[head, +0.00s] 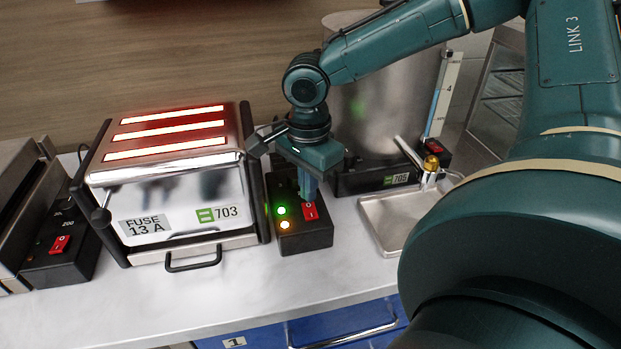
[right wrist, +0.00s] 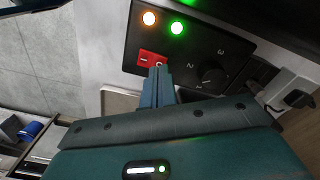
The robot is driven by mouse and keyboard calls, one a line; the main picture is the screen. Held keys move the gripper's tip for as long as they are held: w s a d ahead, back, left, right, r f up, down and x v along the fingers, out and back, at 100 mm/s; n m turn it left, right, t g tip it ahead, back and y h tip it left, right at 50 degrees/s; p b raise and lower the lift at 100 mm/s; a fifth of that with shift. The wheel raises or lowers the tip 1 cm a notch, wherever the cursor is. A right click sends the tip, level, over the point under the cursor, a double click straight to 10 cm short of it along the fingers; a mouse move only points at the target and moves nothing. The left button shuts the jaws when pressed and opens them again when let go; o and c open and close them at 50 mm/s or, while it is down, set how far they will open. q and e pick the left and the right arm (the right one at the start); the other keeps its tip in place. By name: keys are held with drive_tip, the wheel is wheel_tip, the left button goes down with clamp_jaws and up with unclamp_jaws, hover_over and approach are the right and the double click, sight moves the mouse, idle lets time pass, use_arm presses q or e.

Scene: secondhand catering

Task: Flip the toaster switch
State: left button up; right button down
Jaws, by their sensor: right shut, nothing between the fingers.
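The toaster (head: 170,185) is a shiny steel box labelled 703, with bright red-white glowing bars on top. Its black control box (head: 300,238) stands at its right side. The red rocker switch (head: 310,211) is on that box, beside a green and an amber light, both lit. In the right wrist view the red switch (right wrist: 152,60) shows marks I and O, and a dial lies to its right. My right gripper (head: 308,198) is shut and empty, pointing down with its fingertips at the switch's O end. I cannot tell whether they touch it. My left gripper is not in view.
Another appliance with a red switch (head: 60,243) stands at the left. A tall steel urn (head: 365,110) with a gauge and a black base labelled 705 stands behind my right arm. A metal drip tray (head: 385,222) lies right of the control box. The front counter strip (head: 130,315) is clear.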

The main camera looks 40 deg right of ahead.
drive_tip(key=shift+f+b, duration=0.65)
drive_tip(key=shift+f, duration=0.15)
idle(0.8)
